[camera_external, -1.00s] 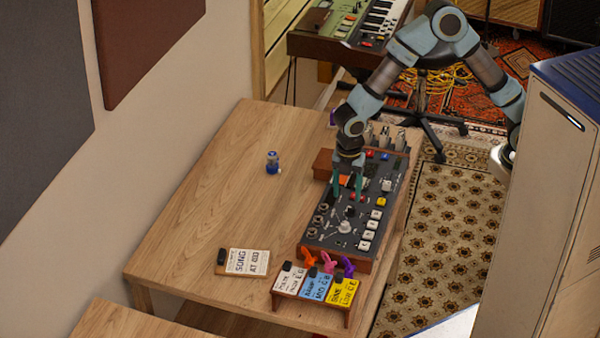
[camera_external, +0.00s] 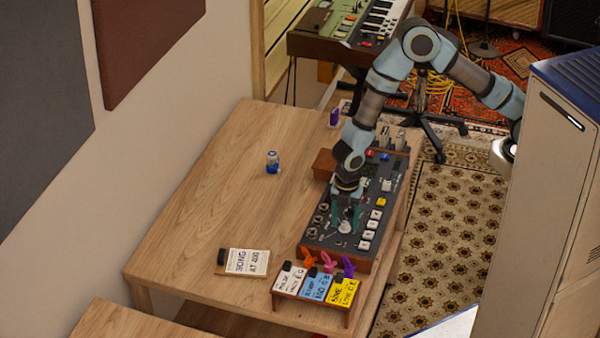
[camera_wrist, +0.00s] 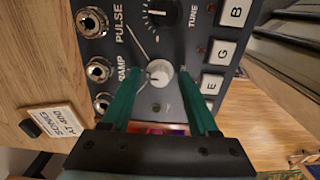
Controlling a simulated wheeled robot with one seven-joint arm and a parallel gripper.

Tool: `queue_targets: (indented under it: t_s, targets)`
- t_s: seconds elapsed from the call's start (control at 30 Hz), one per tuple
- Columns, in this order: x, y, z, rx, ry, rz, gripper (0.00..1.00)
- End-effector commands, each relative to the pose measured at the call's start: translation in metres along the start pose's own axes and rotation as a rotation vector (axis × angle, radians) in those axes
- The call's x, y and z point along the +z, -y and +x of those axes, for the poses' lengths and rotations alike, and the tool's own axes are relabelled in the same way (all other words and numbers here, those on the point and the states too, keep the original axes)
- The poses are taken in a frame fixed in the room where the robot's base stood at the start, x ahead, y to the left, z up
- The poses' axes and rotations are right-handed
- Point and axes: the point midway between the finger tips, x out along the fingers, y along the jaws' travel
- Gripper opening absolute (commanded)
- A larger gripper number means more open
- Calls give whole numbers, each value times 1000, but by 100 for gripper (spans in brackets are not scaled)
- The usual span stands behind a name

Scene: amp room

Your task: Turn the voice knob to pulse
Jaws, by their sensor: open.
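The white voice knob (camera_wrist: 159,73) sits on the dark panel of the synth box (camera_wrist: 172,50). It also shows in the external view (camera_external: 345,228), under my gripper (camera_external: 346,212). In the wrist view the green fingers of my gripper (camera_wrist: 160,76) are open, one on each side of the knob. I cannot tell whether they touch it. The printed word PULSE (camera_wrist: 119,24) is at the upper left of the knob, and RAMP is partly hidden by the left finger. A line runs from the knob toward PULSE. The knob's pointer is too small to read.
A black TUNE knob (camera_wrist: 160,12), jacks (camera_wrist: 92,22) and square white buttons (camera_wrist: 221,52) surround it. A song card (camera_external: 246,261) and a rack of coloured cards (camera_external: 316,288) lie nearer the table's front edge. The table's left side is mostly clear.

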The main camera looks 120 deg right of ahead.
Motion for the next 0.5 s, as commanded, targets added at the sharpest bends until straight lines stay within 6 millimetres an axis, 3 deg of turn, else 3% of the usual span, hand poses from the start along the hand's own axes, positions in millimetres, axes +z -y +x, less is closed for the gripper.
queue_targets:
  t_s: [0.1, 0.5]
  targets:
    - [0, 0, 0, 0, 0, 0, 59]
    - [0, 0, 0, 0, 0, 1, 14]
